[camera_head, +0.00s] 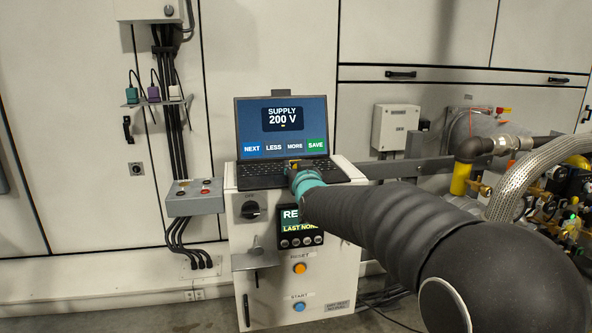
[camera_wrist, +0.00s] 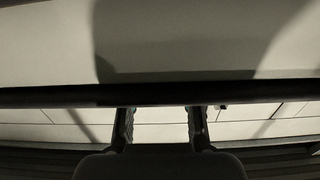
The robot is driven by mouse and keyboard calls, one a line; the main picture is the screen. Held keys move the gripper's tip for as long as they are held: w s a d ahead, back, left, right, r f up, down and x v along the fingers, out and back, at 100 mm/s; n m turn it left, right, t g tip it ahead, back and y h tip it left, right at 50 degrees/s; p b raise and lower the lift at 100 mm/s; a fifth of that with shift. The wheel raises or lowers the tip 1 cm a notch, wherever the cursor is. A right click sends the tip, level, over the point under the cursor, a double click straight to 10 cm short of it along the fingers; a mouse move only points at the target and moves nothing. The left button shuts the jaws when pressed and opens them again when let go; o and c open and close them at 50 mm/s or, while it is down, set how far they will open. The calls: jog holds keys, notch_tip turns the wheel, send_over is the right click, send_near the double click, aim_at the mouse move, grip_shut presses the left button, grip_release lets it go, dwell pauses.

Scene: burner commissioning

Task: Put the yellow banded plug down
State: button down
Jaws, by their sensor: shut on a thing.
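My gripper (camera_head: 296,172) is at the front edge of the laptop keyboard, in front of the white cabinet, with a teal ring behind its fingers. A small yellow bit at its tip is what I see of the yellow banded plug (camera_head: 294,163); the rest is hidden by the gripper and arm. My gripper is shut on it. In the wrist view my two fingers (camera_wrist: 160,115) stand apart below a dark horizontal edge, and I cannot make out the plug between them.
The laptop (camera_head: 283,130) shows "SUPPLY 200 V". Green (camera_head: 133,93), purple (camera_head: 153,92) and white (camera_head: 174,91) plugs sit on a small wall bracket (camera_head: 158,102). A grey socket box (camera_head: 195,197) is left of the cabinet (camera_head: 300,250). Pipes and a braided hose (camera_head: 530,170) crowd the right.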

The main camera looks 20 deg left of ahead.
jog(key=shift+f, duration=0.3)
jog(key=shift+f, duration=0.15)
jog(key=c, duration=0.8)
grip_release()
jog(key=shift+r, duration=0.25)
jog(key=b+v, duration=0.1)
jog(key=v, duration=1.1)
jog(key=shift+f+b, duration=0.15)
jog(key=shift+b, duration=0.25)
jog(key=shift+d, duration=0.1)
